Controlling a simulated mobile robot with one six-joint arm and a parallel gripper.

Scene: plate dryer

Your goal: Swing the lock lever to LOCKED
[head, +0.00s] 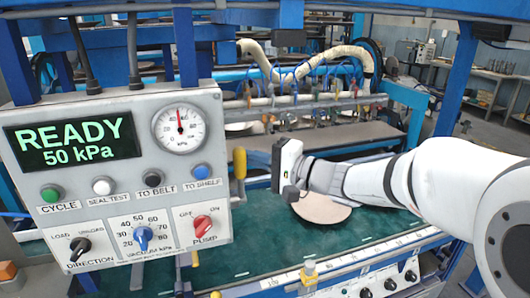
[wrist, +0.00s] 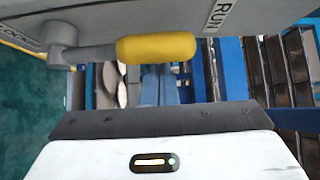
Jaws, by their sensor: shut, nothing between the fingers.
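The lock lever (head: 240,164) has a yellow grip and stands upright beside the right edge of the control panel in the head view. In the wrist view its yellow grip (wrist: 156,48) extends right from a grey pivot at the left. The grip points toward the RUN label (wrist: 220,15); a partly cut-off LOCKED label (wrist: 20,42) is at the far left, past the pivot. My gripper (head: 275,165) is shut and empty, just right of the lever in the head view. I see no clear contact with the grip.
The control panel (head: 110,178) reads READY, 50 kPa, and stands left of the lever. A round pale plate (head: 321,209) lies on the green bed (head: 265,245) below my gripper. Hoses and a frame are behind. A rail with knobs (head: 350,275) runs along the front.

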